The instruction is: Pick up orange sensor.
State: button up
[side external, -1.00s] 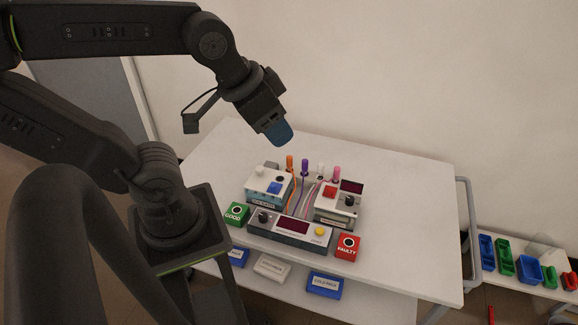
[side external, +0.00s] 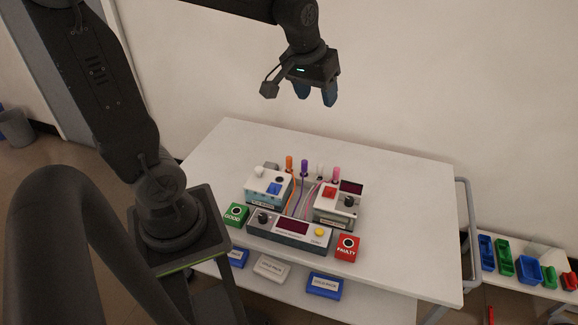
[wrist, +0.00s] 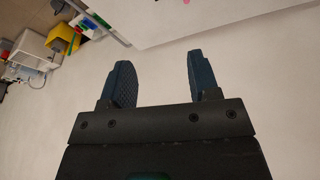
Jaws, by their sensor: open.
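The orange sensor (side external: 289,163) stands upright at the back left of the sensor row on the white table, with an orange cable running forward from it. A purple sensor (side external: 304,167), a white one (side external: 320,170) and a pink one (side external: 336,173) stand in line to its right. My gripper (side external: 315,97) is open and empty, fingers pointing down, well above the table and higher than the sensors. In the wrist view my two blue fingers (wrist: 158,82) are spread apart with nothing between them. The orange sensor cannot be made out in the wrist view.
A box with a blue button (side external: 270,184), a box with a red button (side external: 338,201) and a display console (side external: 290,230) stand in front of the sensors. A green GOOD box (side external: 236,214) and a red FAULTY box (side external: 347,247) flank the console. The table's right side is clear.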

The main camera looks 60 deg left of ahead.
jog(key=w+a+f+n+g, duration=0.1)
jog(key=w+a+f+n, duration=0.3)
jog(key=w+a+f, duration=0.45)
jog(key=n+g+h, duration=0.1)
jog(key=n+g, duration=0.2)
jog(key=n, duration=0.4)
send_over(289, 157)
notch_tip(289, 157, down, 20)
jog(key=f, duration=0.9)
jog(key=shift+s+d, duration=0.25)
jog(key=shift+w+a+f, duration=0.1)
jog(key=shift+f, duration=1.3)
jog(key=shift+w+a+f, duration=0.1)
jog(key=shift+f, duration=1.3)
jog(key=shift+c, duration=0.5)
jog(key=c, duration=0.9)
